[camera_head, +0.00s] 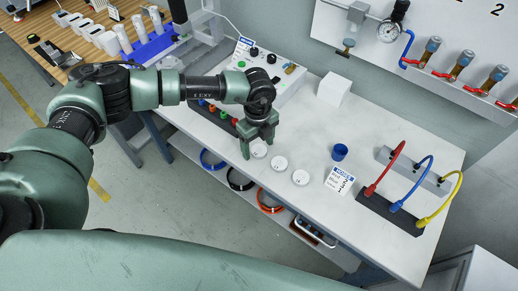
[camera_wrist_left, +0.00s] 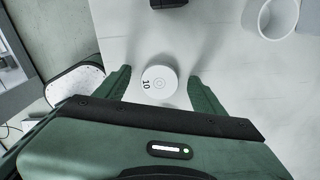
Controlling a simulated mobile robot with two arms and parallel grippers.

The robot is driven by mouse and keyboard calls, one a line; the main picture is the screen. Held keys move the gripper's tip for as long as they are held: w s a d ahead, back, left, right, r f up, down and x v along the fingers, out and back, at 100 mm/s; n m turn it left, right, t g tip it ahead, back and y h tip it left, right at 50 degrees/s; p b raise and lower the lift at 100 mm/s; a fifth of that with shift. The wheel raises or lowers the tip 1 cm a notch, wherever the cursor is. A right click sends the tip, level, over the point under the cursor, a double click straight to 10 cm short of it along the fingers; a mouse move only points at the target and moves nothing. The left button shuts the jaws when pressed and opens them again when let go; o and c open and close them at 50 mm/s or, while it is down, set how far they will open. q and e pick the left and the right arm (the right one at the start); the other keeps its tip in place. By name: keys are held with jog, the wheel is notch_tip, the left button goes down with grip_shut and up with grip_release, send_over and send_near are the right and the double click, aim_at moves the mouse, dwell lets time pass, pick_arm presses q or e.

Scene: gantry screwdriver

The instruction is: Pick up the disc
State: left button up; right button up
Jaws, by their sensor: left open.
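Several small white discs lie on the white workbench (camera_head: 325,120) in the head view. A near disc (camera_head: 258,150) is close beside the fingertips of my left gripper (camera_head: 258,143), and a middle disc (camera_head: 280,163) and a right disc (camera_head: 301,177) lie in a row to its right. In the left wrist view, a disc marked 10 (camera_wrist_left: 159,83) lies between the two spread green fingers of my left gripper (camera_wrist_left: 158,77), with a gap on both sides. The left gripper is open and empty. My right gripper is not in view.
A blue cup (camera_head: 339,152) and a small sign (camera_head: 340,180) stand right of the discs. Red, blue and yellow hoses (camera_head: 426,180) stand on a dark plate at the right. A white block (camera_head: 334,89) and a control box (camera_head: 268,75) stand behind. The bench's front edge is close.

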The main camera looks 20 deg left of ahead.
pick_arm(q)
jog(key=shift+f, duration=0.15)
jog(key=c, duration=1.5)
